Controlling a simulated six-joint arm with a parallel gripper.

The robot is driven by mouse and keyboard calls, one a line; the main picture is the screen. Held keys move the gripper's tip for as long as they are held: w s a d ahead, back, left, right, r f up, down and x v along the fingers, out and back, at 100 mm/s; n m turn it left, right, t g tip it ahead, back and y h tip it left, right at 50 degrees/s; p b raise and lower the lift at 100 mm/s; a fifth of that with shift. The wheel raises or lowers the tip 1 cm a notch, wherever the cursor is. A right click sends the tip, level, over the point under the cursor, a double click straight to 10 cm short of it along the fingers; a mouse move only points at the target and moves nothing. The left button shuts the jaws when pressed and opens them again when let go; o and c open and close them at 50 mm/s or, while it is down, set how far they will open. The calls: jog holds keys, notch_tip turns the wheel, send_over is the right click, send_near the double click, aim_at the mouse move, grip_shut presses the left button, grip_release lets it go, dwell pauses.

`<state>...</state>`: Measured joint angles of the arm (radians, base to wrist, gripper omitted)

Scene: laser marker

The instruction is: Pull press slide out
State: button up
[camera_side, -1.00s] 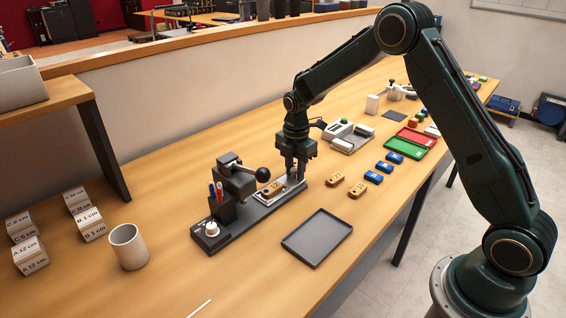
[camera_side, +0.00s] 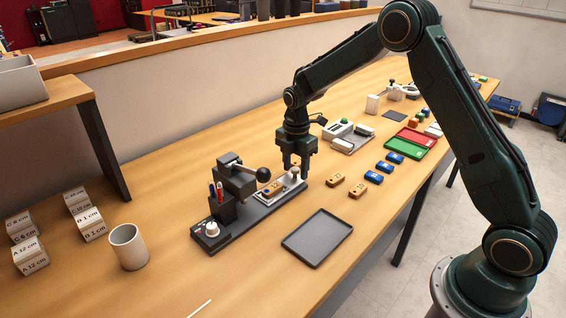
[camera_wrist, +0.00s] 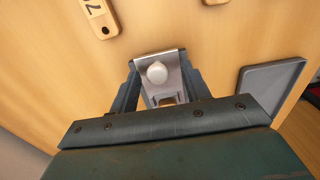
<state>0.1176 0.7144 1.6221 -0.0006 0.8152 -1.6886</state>
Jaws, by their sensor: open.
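The press (camera_side: 233,178) is dark, with a ball-ended lever, and stands on a long dark base (camera_side: 255,212). Its light metal slide (camera_side: 268,201) lies along the base to the right of the press head, with a wooden tag (camera_side: 272,188) on it. A pale knob (camera_side: 294,172) stands at the slide's right end. My gripper (camera_side: 296,168) is open just above the knob. In the wrist view the knob (camera_wrist: 157,72) shows between the spread fingers, with a gap on each side. Part of the slide is hidden below the gripper body there.
A grey tray (camera_side: 317,238) lies in front of the press. Two wooden tags (camera_side: 335,180) and several blue ones (camera_side: 374,177) lie to its right. A white device (camera_side: 350,137) stands behind. A pen holder (camera_side: 221,208) and a cup (camera_side: 128,247) are at left.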

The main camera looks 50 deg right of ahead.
jog(key=shift+w+r, duration=0.1)
jog(key=shift+r, duration=2.55)
jog(key=shift+r, duration=0.1)
jog(key=shift+r, duration=0.25)
jog(key=s+a+r+m+t, duration=0.35)
jog(key=s+r+m, duration=0.55)
jog(key=s+r, duration=0.6)
jog(key=s+a+r+m+t, duration=0.1)
jog(key=s+a+m+t, duration=0.1)
jog(key=s+m, duration=0.7)
jog(key=s, duration=0.8)
jog(key=shift+s+a, duration=0.2)
jog(key=shift+s, duration=0.15)
